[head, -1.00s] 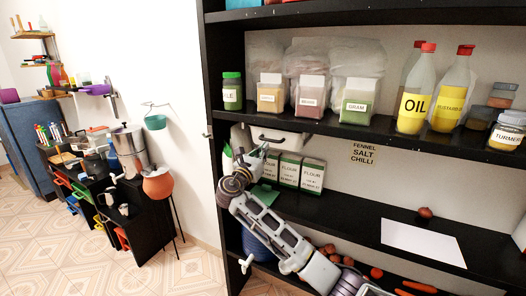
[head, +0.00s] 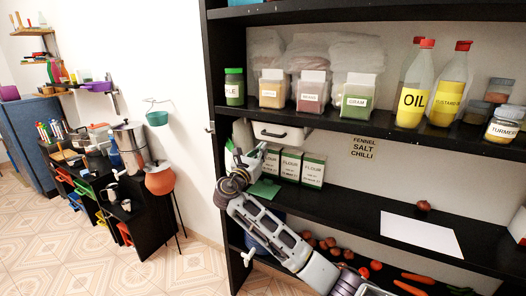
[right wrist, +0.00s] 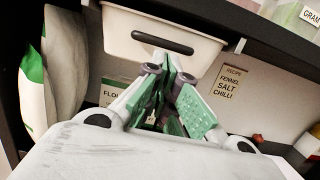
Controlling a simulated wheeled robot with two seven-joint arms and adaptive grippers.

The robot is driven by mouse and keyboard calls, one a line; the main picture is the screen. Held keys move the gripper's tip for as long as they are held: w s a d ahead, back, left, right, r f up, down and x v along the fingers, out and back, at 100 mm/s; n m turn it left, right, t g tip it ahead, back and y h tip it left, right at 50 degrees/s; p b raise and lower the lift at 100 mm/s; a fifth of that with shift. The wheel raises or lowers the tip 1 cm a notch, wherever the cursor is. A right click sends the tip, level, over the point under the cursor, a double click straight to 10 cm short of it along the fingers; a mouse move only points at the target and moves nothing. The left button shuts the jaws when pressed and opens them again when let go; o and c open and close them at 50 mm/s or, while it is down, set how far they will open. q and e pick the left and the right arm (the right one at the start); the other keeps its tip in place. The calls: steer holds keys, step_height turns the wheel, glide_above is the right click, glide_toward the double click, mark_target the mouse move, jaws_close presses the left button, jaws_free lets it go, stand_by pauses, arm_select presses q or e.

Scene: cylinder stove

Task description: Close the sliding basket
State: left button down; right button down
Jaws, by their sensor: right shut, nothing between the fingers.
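The sliding basket (head: 296,137) is a white box with a dark handle slot, hung under the middle shelf at its left end. In the right wrist view its front (right wrist: 205,50) fills the top centre, with the slot facing me. I cannot tell how far it is slid out. My right gripper (head: 258,152) is shut and empty, just below and left of the basket's front in the head view. In the right wrist view its fingertips (right wrist: 168,62) overlap the front just under the handle; contact is unclear. My left gripper is not in view.
Flour packets (head: 300,168) stand behind my right gripper on the shelf below. A white sheet (head: 420,233) and an onion (head: 424,205) lie farther right. Oil bottles (head: 415,88) and jars stand on the shelf above.

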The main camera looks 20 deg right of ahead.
steer(key=b+v, duration=0.1)
steer(key=v, duration=0.7)
steer(key=shift+s+a+b, duration=0.2)
steer(key=shift+b, duration=0.2)
stand_by(0.3)
